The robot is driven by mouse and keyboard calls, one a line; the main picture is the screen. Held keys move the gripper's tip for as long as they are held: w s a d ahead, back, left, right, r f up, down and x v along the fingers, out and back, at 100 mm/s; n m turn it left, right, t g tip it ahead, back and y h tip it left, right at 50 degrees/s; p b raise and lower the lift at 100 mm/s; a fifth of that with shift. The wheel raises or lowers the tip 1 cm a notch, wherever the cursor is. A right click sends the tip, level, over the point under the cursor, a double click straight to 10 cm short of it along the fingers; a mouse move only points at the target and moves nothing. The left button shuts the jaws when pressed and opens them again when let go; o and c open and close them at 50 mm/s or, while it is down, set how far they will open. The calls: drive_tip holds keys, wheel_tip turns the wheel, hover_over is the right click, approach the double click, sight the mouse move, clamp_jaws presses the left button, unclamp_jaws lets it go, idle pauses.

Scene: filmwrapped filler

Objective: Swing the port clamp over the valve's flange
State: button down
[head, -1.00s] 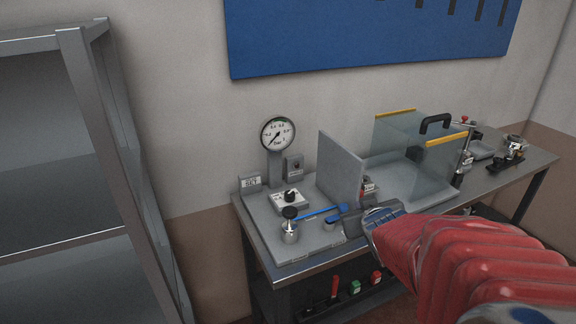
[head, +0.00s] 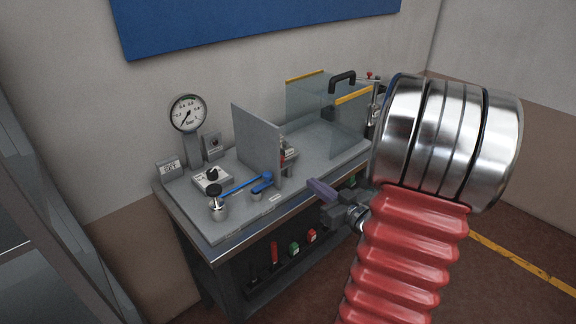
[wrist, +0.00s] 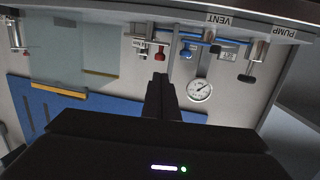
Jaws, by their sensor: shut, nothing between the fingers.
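In the wrist view, upside down, a red-knobbed fitting (wrist: 160,52) shows beyond my fingertips. My gripper (head: 322,190) is shut and empty, in front of the bench edge. It also shows in the wrist view (wrist: 160,84).
A dial gauge (head: 187,113) and a white box with a black knob (head: 211,180) stand at the bench's left. A clear guard (head: 308,100) with yellow edges and a black handle stands at the right. A lower shelf (head: 262,285) holds coloured items. Floor is clear at right.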

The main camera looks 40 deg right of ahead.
sight(283, 161)
drive_tip(key=shift+w, duration=0.1)
drive_tip(key=w, duration=0.4)
drive_tip(key=w+d+f, duration=0.1)
drive_tip(key=w, duration=0.8)
drive_tip(key=shift+w+d+f, duration=0.35)
drive_tip(key=shift+d, duration=0.05)
drive_tip(key=shift+d+h, duration=0.15)
drive_tip(key=shift+h, duration=0.15)
drive_tip(key=shift+m, duration=0.3)
